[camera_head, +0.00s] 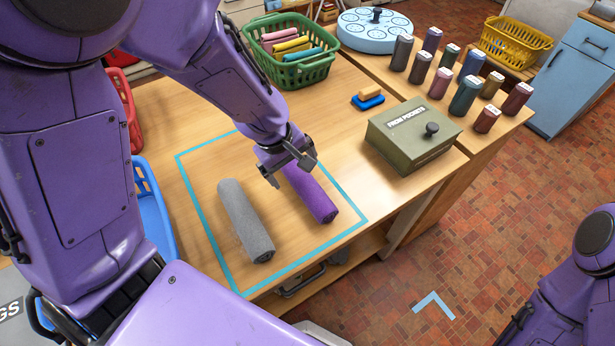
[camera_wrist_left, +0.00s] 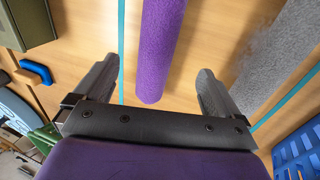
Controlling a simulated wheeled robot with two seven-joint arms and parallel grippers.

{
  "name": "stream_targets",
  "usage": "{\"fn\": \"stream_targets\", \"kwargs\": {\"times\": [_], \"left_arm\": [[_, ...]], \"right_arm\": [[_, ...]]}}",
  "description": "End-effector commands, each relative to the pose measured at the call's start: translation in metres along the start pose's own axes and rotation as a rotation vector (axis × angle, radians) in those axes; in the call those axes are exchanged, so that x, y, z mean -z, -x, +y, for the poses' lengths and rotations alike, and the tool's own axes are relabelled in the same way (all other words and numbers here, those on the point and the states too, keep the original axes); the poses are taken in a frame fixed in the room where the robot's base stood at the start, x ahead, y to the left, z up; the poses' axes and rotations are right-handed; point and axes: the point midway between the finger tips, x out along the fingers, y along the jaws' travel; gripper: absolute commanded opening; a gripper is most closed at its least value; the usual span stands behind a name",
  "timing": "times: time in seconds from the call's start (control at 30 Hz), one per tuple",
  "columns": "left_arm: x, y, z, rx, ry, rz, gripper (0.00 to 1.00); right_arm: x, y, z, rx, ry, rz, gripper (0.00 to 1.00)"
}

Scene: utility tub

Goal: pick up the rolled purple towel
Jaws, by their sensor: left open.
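The rolled purple towel (camera_head: 312,194) lies on the wooden table inside a blue taped outline. My left gripper (camera_head: 287,176) is open above the far end of the towel and hides that end in the head view. In the left wrist view the purple towel (camera_wrist_left: 158,45) lies between the two open fingers (camera_wrist_left: 158,88), with gaps on both sides. I cannot tell how high the fingers are above the table. A rolled grey towel (camera_head: 246,221) lies to the left of the purple one, apart from it. My right gripper is not in view.
A green box (camera_head: 398,150) with a knob stands to the right. A green basket (camera_head: 318,72) of rolled towels is behind. Several dark canisters (camera_head: 466,95) stand at the back right. A blue basket (camera_head: 152,215) is at the left. Bare table surrounds the towels.

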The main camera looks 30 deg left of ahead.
Motion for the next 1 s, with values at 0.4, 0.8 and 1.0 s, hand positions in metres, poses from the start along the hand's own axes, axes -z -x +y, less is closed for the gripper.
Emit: {"fn": "stream_targets", "kwargs": {"times": [0.4,0.8,1.0], "left_arm": [[-0.006,-0.068,0.0,0.002,0.003,-0.003,0.97],[-0.005,-0.082,0.001,-0.001,0.004,0.002,0.81],[-0.005,-0.081,0.002,-0.001,0.004,0.002,0.25]], "right_arm": [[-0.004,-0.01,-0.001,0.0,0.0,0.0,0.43],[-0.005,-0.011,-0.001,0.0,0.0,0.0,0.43],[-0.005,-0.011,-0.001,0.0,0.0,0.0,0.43]]}}
